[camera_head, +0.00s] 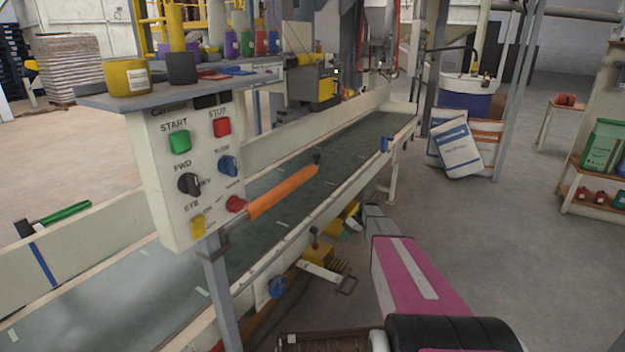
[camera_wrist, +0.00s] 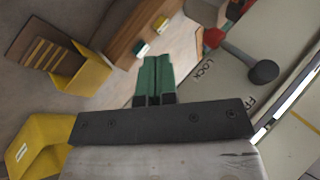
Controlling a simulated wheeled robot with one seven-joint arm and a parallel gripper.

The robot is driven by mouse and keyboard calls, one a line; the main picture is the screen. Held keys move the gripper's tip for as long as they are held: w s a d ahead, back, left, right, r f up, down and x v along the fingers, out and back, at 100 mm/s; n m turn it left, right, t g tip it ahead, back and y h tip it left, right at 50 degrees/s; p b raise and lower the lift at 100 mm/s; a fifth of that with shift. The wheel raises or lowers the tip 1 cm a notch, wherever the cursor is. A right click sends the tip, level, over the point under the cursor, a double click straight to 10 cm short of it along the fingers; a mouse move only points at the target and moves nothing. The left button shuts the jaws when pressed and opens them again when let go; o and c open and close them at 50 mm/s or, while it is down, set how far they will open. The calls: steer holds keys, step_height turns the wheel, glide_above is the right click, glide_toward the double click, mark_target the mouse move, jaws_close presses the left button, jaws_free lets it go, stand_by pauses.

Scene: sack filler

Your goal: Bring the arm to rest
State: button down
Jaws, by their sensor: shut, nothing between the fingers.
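My arm, with a pink link, reaches in from the bottom right of the head view. My gripper (camera_wrist: 156,85) shows in the wrist view with its green fingers together and nothing between them. In the head view I cannot make out the fingers. In the wrist view a pale panel (camera_wrist: 232,82) with a red knob (camera_wrist: 213,38) and a dark round knob (camera_wrist: 264,72) lies to the right of the fingers. The fingers appear apart from it.
A conveyor (camera_head: 300,200) runs across the head view, with a control panel (camera_head: 190,175) and an orange bar (camera_head: 283,193) over it. Yellow parts (camera_wrist: 40,150) lie at the left of the wrist view. Leaning sacks (camera_head: 457,148) stand behind. Floor at the right (camera_head: 540,260) is clear.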

steer(key=s+a+r+m+t+h, duration=0.1)
steer(key=s+r, duration=0.3)
steer(key=s, duration=0.7)
steer(key=s+a+r+m+t+h, duration=0.1)
steer(key=s+r+m+h, duration=0.3)
steer(key=s, duration=0.7)
steer(key=s+a+r+m+t+h, duration=0.1)
steer(key=s+r, duration=0.4)
steer(key=s, duration=0.6)
steer(key=shift+s+a+r+m+h, duration=0.4)
steer(key=shift+a+m+h, duration=0.3)
steer(key=shift+a+h, duration=0.5)
steer(key=shift+f, duration=0.1)
